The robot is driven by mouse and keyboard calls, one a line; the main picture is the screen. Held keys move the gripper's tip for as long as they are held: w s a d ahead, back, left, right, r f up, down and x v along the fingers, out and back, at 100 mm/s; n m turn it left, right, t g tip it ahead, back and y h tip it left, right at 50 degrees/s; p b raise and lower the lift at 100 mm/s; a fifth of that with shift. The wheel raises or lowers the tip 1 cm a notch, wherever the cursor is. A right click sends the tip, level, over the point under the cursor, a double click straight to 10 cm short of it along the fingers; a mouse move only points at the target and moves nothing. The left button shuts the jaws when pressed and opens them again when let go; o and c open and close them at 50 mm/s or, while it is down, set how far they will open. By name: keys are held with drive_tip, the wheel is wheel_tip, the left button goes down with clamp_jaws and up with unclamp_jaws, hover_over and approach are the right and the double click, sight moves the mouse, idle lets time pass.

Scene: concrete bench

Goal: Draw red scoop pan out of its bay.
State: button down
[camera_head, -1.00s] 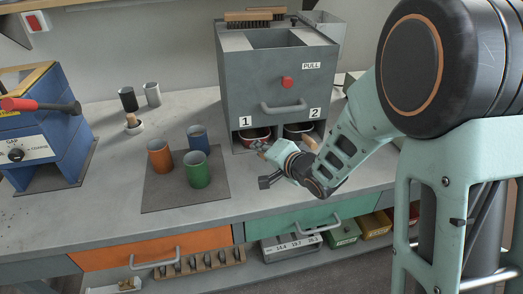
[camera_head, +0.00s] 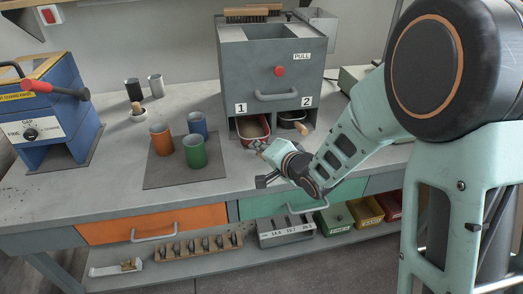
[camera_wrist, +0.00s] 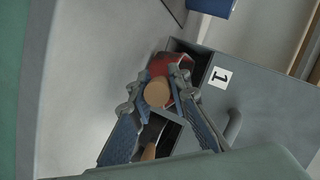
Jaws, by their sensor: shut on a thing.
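The red scoop pan (camera_head: 250,130) sits in bay 1, the left opening at the foot of the grey box (camera_head: 270,75). Its front end sticks out a little past the bay and the rear is inside. My gripper (camera_head: 263,148) is in front of bay 1, shut on the pan's wooden handle. In the wrist view the round handle end (camera_wrist: 157,93) lies between the two fingertips (camera_wrist: 158,88), with the red pan (camera_wrist: 175,63) beyond it.
Bay 2, to the right, holds a dark pan with a wooden handle (camera_head: 301,128). An orange cup (camera_head: 161,139), a blue cup (camera_head: 197,124) and a green cup (camera_head: 194,151) stand on a dark mat (camera_head: 165,178) to the left. Bare bench lies in front of the bays.

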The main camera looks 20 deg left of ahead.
drive_tip(key=shift+s+d, duration=0.2)
drive_tip(key=shift+s, duration=0.15)
drive_tip(key=c, duration=1.7)
unclamp_jaws()
drive_tip(key=shift+c, duration=0.2)
drive_tip(key=v, duration=1.2)
